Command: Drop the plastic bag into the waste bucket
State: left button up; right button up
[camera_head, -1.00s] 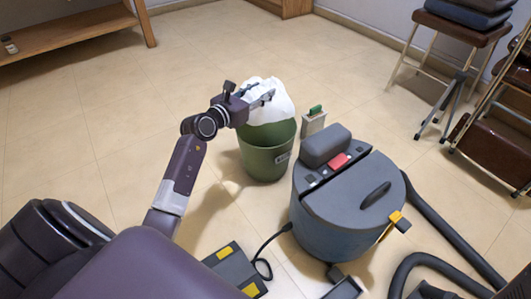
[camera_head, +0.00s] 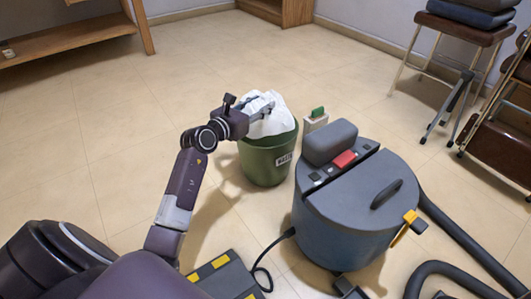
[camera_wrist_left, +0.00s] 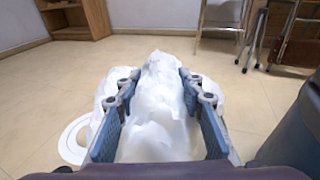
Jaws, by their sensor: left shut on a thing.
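The white plastic bag (camera_head: 272,118) is between the fingers of my left gripper (camera_head: 264,108), at the mouth of the green waste bucket (camera_head: 266,162). In the head view the bag's lower part is at or just inside the rim and its top bulges above it. In the left wrist view the crumpled bag (camera_wrist_left: 155,105) fills the space between the two blue finger pads of the left gripper (camera_wrist_left: 157,95), which is shut on it. The bucket stands upright on the floor. Its inside is hidden by the bag and gripper. My right gripper is not in view.
A grey-blue vacuum cleaner (camera_head: 352,210) stands right of the bucket, its black hose (camera_head: 455,235) trailing right. A small box with a green top (camera_head: 316,119) is just behind. Stools (camera_head: 470,35) stand at the far right. The floor to the left is clear.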

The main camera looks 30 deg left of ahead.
pick_arm(q)
jog(key=o, duration=1)
jog(key=shift+s, duration=0.55)
jog(key=s, duration=0.3)
jog(key=s+r, duration=0.1)
jog(key=s, duration=0.6)
jog(key=shift+s+a+r, duration=0.2)
jog(key=shift+s+r, duration=0.2)
